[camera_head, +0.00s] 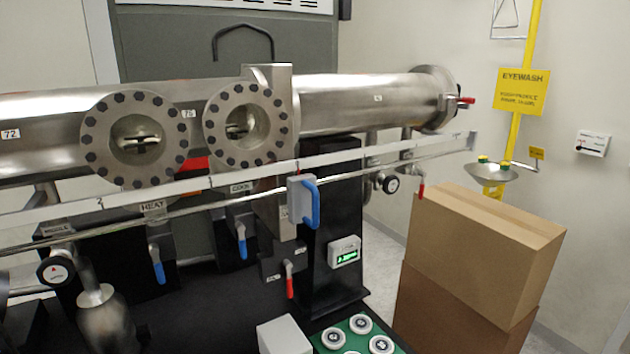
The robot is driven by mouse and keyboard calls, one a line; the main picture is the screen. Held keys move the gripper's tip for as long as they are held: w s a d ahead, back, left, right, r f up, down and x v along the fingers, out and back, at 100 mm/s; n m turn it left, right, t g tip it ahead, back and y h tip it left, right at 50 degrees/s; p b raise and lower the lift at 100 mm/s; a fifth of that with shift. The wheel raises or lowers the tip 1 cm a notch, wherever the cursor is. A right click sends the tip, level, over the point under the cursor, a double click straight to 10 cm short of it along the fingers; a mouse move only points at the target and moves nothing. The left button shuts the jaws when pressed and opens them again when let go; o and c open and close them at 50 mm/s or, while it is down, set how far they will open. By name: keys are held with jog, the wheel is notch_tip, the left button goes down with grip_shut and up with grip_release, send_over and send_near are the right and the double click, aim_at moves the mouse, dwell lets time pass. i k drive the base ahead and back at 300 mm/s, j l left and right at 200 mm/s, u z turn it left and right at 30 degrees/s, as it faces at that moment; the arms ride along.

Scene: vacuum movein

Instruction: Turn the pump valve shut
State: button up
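No label that I can read says pump, so I cannot tell which handle is the pump valve. A red lever (290,281) hangs down on a dark block below the steel pipe, with small labels too small to read. A blue lever (158,266) hangs under the HEAT label, and another blue lever (242,242) hangs under the COOK label. A larger blue handle (312,203) stands on a grey box on the rail. A red lever (421,187) hangs under the rail's right end, and a red handle (466,100) sticks out at the pipe's end. My gripper is not in view.
Stacked cardboard boxes (480,250) stand at right near an eyewash basin (492,172). A green panel with round pieces (330,340) is at bottom centre.

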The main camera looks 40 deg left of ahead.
aim_at(391, 183)
jog(key=u, duration=1.25)
